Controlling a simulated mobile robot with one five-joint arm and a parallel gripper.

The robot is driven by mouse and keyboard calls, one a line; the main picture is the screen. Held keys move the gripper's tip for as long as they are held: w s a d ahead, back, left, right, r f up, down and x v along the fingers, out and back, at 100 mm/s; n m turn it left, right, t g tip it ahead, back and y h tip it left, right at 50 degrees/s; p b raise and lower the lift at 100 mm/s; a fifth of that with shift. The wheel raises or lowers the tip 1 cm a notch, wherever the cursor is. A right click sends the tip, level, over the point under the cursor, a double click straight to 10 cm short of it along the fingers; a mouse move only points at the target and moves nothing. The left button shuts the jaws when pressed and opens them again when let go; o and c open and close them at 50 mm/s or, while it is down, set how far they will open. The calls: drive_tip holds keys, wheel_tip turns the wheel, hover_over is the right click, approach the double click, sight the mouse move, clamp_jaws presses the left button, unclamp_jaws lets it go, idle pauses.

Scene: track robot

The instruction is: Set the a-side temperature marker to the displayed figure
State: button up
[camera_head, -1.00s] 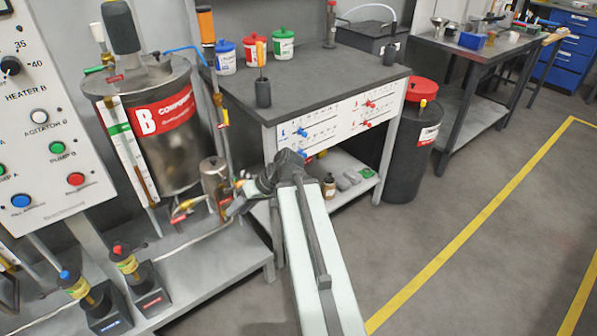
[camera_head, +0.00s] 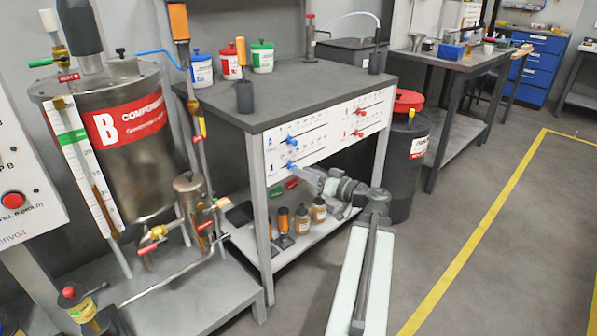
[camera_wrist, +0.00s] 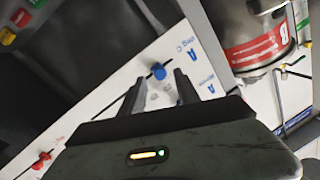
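The white scale panel (camera_head: 325,135) is on the front of the dark-topped bench. It carries two blue markers on the left, an upper one (camera_head: 291,140) and a lower one (camera_head: 291,166), and two red markers on the right. My gripper (camera_head: 306,178) is low in front of the panel, near the lower blue marker. In the wrist view my gripper (camera_wrist: 159,78) is open, with a blue marker (camera_wrist: 158,72) near the gap at its fingertips. I cannot tell whether the fingers touch it. Blue "A" lettering shows beside it. The scale figures are too small to read, and I see no displayed figure.
The steel tank (camera_head: 135,140) with a red B label stands left of the bench, with pipes and valves near its corner. Brown bottles (camera_head: 302,220) stand on the lower shelf beneath my arm. A dark drum (camera_head: 405,165) stands right. Floor farther right is clear.

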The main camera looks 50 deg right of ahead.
drive_tip(key=shift+w+a, duration=0.15)
drive_tip(key=shift+w, duration=1.3)
clamp_jaws()
idle(0.3)
